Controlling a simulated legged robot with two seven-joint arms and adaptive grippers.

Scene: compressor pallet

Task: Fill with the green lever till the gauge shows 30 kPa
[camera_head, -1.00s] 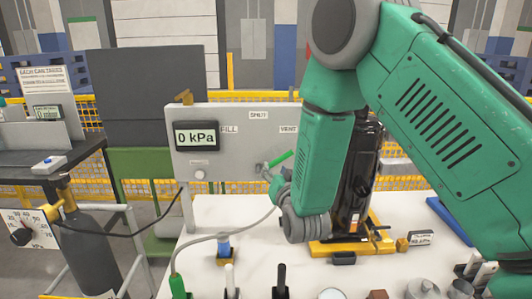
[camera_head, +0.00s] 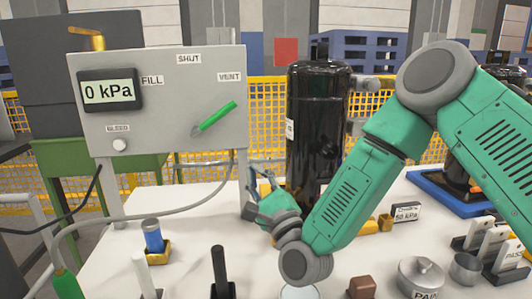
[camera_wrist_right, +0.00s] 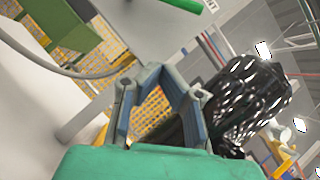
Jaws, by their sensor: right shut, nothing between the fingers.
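The green lever (camera_head: 214,119) is on the grey panel (camera_head: 170,130), tilted up to the right toward the VENT label (camera_head: 229,77). The FILL label (camera_head: 152,80) is at the left and the SHUT label (camera_head: 188,59) at the top. The gauge (camera_head: 109,91) reads 0 kPa. My right gripper (camera_head: 259,180) is shut and empty, below and right of the lever, by the panel's lower right corner and apart from the lever. In the right wrist view the gripper (camera_wrist_right: 160,73) shows with part of the lever (camera_wrist_right: 187,5) at the top edge. My left gripper is not in view.
A black cylinder tank (camera_head: 316,130) stands right behind my gripper. A grey hose (camera_head: 150,215) runs across the white table (camera_head: 120,240) below the panel. A blue-topped fitting (camera_head: 153,240), a black handle (camera_head: 220,270) and a metal pot (camera_head: 422,275) stand at the front.

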